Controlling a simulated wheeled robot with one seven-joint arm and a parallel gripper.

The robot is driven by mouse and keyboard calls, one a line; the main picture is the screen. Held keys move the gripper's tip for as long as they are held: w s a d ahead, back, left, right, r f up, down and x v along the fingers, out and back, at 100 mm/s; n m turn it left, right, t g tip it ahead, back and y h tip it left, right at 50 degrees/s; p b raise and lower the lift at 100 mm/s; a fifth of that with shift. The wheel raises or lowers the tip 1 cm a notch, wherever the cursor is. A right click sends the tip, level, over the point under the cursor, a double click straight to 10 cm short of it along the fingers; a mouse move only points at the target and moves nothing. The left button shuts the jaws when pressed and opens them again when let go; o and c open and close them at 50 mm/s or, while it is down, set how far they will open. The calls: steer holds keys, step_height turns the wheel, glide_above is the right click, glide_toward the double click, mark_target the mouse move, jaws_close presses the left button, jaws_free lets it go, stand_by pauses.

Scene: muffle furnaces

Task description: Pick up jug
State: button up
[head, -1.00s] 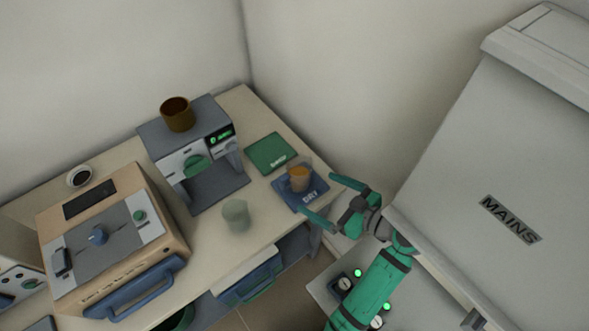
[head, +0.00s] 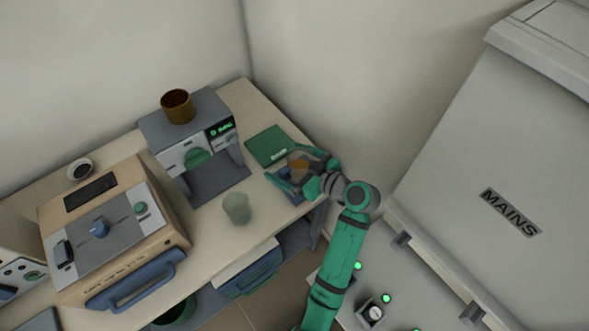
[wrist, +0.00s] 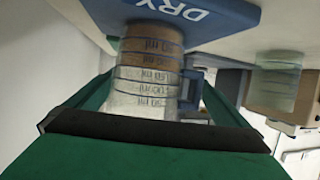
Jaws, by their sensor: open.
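The jug (head: 299,168) is a clear measuring vessel with orange-brown contents, standing on the blue DRY mat (head: 297,195). In the wrist view the jug (wrist: 146,75) shows its ml marks and a blue handle on the right side. The blue mat (wrist: 225,14) also shows there, with its DRY lettering. My gripper (head: 296,170) is open, with its green fingers on either side of the jug. In the wrist view the fingers flank the jug; whether they touch it I cannot tell.
A pale translucent cup (head: 237,208) stands on the table left of the mat. A green mat (head: 268,146) lies behind. A grey machine (head: 190,145) with a brown pot (head: 178,106) on top stands further left, beside a beige furnace (head: 110,230). A grey MAINS cabinet (head: 480,190) rises at right.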

steer(key=shift+w+a+f, duration=0.25)
steer(key=shift+w+a, duration=0.25)
steer(key=shift+s+d, duration=0.1)
steer(key=shift+s, duration=0.05)
steer(key=shift+c, duration=0.9)
steer(key=c, duration=1.3)
step_height(320, 180, up, 10)
steer(key=shift+r, duration=0.1)
steer(key=shift+c, duration=0.2)
